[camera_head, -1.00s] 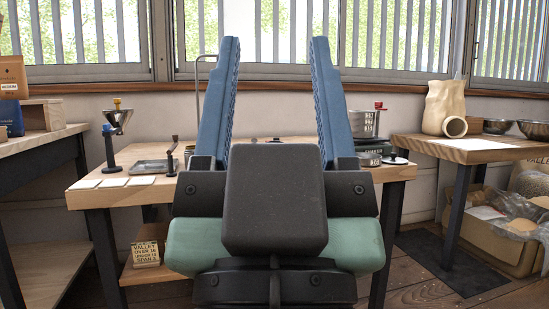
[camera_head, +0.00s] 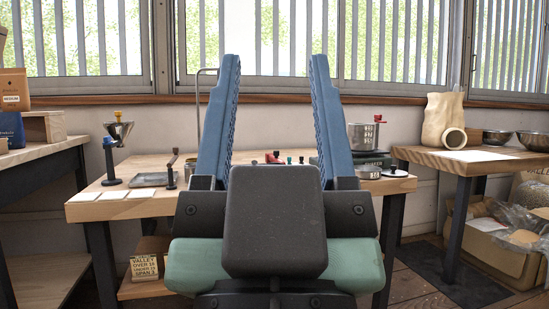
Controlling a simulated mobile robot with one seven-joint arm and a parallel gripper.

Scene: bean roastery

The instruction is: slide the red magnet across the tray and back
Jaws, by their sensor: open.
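My gripper (camera_head: 275,58) fills the middle of the view, its two long blue fingers pointing up and apart with nothing between them. Behind it is the wooden workbench (camera_head: 120,207). Small red and dark items (camera_head: 273,157) show on the bench in the gap between the fingers, above the dark palm block. I cannot tell whether one of them is the red magnet. A shallow grey metal tray (camera_head: 146,179) lies on the bench left of the gripper, partly seen. The bench just behind the palm is hidden.
A cardboard box (camera_head: 500,245) sits on the floor.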

